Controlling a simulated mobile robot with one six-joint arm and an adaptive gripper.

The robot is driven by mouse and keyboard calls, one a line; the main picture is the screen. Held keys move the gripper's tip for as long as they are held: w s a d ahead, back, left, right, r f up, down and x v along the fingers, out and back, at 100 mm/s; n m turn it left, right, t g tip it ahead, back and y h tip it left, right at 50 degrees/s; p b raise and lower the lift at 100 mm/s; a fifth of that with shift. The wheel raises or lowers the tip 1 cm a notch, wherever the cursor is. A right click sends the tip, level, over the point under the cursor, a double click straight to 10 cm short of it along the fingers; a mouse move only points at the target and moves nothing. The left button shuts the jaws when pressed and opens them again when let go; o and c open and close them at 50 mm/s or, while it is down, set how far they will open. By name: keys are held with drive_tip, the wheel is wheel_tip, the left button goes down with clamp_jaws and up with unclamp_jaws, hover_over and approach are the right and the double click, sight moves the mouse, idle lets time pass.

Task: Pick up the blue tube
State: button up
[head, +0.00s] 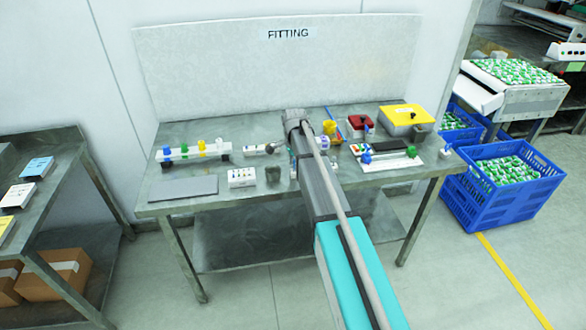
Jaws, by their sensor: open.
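My arm reaches from the bottom of the head view over the table (185,207), and its far end is near the table's middle. I cannot make out my gripper's fingers; they are hidden by the arm. I cannot tell for sure which thing is the blue tube. A thin blue strip (329,114) lies at the back, just right of the arm's far end. A blue fitting (167,151) sits at the left end of a white rail, beside green and yellow ones. Another small blue piece (366,158) is on the right, by a white board.
A yellow-lidded box (405,112), a red-topped box (360,124) and a yellow cup (329,128) stand at the back right. A grey mat (183,188) lies front left. A white block (242,178) and a grey cup (273,174) stand left of the arm.

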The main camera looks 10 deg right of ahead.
clamp_jaws()
drive_tip(key=shift+r, duration=0.2)
idle(0.5)
wheel_tip(320, 180, up, 2)
drive_tip(key=shift+r+p, duration=0.1)
drive_tip(key=shift+p, duration=1.15)
drive_tip(key=s+r+p, duration=1)
drive_tip(key=s, duration=0.4)
drive_tip(key=shift+d+r, duration=0.2)
drive_tip(key=shift+d, duration=0.15)
